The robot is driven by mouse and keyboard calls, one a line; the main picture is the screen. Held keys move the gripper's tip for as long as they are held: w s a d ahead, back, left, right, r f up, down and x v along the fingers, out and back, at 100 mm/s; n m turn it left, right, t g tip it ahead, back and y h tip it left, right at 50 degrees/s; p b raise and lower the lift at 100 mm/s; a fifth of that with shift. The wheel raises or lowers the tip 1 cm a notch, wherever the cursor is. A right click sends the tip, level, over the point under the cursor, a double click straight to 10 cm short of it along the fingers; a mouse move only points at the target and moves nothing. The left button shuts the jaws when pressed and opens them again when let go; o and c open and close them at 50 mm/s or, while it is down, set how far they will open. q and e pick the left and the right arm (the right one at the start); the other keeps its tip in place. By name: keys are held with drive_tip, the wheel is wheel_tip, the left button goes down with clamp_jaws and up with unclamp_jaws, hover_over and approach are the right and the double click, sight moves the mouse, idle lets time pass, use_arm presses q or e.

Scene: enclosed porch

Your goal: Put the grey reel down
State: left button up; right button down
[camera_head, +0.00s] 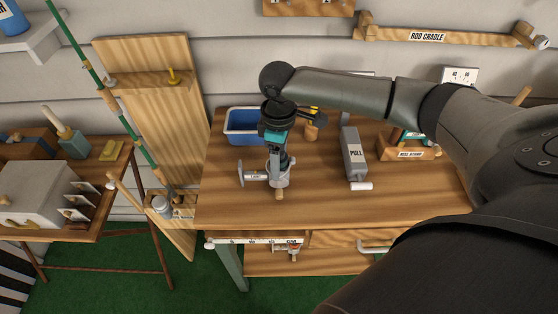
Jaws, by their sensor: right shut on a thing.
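The grey reel (283,179) is in the camera_head view, left of the middle of the wooden workbench (320,205). It has a pale body, a labelled part sticking out to the left and a wooden knob at its near side. My right gripper (278,164) reaches down over it from above and is shut on it. The fingers hide part of the reel's top. I cannot tell whether the reel touches the bench top or hangs just above it. My left gripper is not in view.
A blue bin (244,139) stands behind the reel. A grey box marked PULL (353,156) stands to the right, with a reel stand (408,153) beyond it. A green rod (128,127) leans at the left. The bench front is clear.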

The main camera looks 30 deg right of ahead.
drive_tip(key=shift+f, duration=0.25)
unclamp_jaws()
drive_tip(key=shift+f, duration=0.1)
drive_tip(key=r, duration=0.4)
drive_tip(key=r+p, duration=0.1)
drive_tip(key=r, duration=0.7)
drive_tip(key=shift+w+d+r, duration=0.1)
drive_tip(key=shift+w+r, duration=0.05)
drive_tip(key=shift+w, duration=0.1)
